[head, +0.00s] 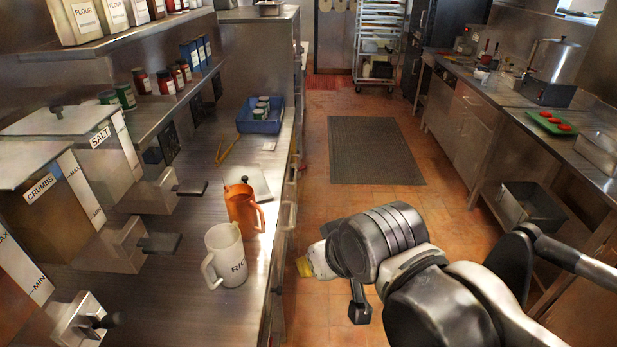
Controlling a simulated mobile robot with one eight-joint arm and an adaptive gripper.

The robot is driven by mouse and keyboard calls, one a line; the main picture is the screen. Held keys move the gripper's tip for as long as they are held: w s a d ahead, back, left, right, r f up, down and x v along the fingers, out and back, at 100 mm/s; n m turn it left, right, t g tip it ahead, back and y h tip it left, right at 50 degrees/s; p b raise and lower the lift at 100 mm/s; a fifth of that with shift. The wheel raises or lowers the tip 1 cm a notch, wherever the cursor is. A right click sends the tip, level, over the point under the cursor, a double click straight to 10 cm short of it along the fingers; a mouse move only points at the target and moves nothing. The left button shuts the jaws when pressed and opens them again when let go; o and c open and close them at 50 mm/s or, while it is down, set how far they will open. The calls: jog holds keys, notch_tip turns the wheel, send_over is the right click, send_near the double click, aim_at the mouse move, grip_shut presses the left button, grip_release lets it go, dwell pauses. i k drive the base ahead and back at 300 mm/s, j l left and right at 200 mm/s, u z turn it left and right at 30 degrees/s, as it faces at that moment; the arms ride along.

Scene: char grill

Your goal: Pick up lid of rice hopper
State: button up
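No hopper with a readable rice label shows. A third hopper (22,268) is cut off at the lower left edge; only its scale strip with a MIN mark and its metal dispenser show, and its name and lid are out of view. The hopper marked CRUMBS (45,222) has a flat grey lid (30,158). The one marked SALT (118,152) has a similar lid (62,120) with a dark knob. My gripper (358,303) is at the lower middle, over the floor right of the counter, away from the hoppers. My wrist hides most of it.
A white jug (226,258) lettered RIC and an orange jug (243,210) stand on the left counter, near its edge. A shelf (165,118) with jars overhangs the counter's back. A blue bin (259,117) is further back. The aisle floor (310,190) is open.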

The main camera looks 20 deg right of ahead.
aim_at(253, 175)
jog(key=i+l, duration=0.3)
jog(key=i, duration=0.2)
jog(key=i+l, duration=0.3)
jog(key=i, duration=0.25)
jog(key=i+l+u, duration=0.1)
jog(key=i+l, duration=0.25)
jog(key=i, duration=0.15)
jog(key=i+l, duration=0.35)
jog(key=i, duration=0.15)
